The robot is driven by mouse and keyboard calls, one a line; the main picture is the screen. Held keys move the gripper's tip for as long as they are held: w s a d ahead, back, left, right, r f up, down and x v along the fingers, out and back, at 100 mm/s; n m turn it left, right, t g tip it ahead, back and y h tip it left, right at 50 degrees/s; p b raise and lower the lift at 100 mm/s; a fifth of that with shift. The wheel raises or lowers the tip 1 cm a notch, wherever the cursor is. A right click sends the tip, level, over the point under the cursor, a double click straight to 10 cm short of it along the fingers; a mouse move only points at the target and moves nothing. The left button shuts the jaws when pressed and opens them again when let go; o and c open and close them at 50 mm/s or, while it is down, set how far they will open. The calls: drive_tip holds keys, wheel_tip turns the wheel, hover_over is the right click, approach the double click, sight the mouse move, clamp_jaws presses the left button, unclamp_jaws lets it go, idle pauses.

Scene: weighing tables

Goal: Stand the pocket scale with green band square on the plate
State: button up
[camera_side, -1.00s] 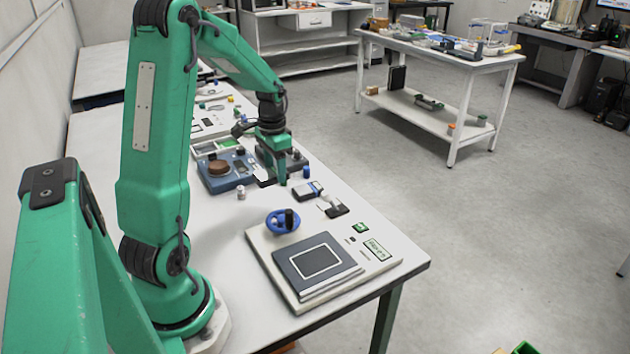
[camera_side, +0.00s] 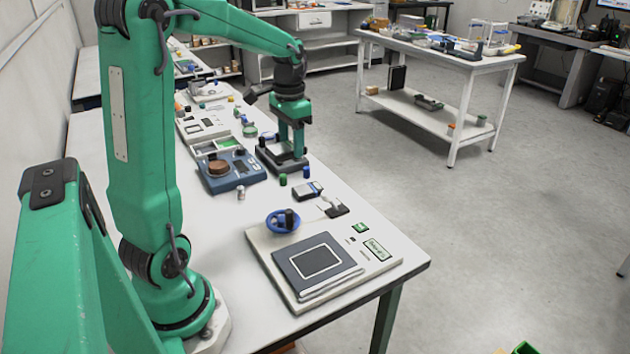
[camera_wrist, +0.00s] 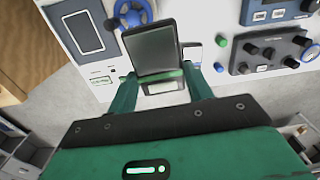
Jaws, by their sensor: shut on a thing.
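My gripper (camera_side: 291,142) is raised above the far part of the table, beyond the plate (camera_side: 275,262). In the wrist view its two fingers (camera_wrist: 160,78) are shut on the pocket scale with green band (camera_wrist: 152,50), a dark flat block with a green strip near the fingers. In the side view the held scale is too small and hidden by the fingers to make out clearly. The plate is a dark slab with a white square outline, on a pale board in the foreground. It also shows in the wrist view (camera_wrist: 68,22), left of the held scale. The square looks empty.
A blue scale with a brown weight (camera_side: 219,167) stands left.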

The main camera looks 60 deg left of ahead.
drive_tip(key=s+d, duration=0.2)
drive_tip(key=d, duration=1.7)
drive_tip(key=s+d, duration=0.6)
drive_tip(key=d, duration=0.3)
drive_tip(key=f, duration=0.5)
drive_tip(key=shift+s+d+f, duration=0.2)
drive_tip(key=shift+s+d, duration=0.05)
drive_tip(key=shift+s, duration=0.05)
drive_tip(key=shift+a, duration=0.1)
hover_over(321, 258)
wheel_tip(321, 258, down, 7)
drive_tip(key=shift+f, duration=2)
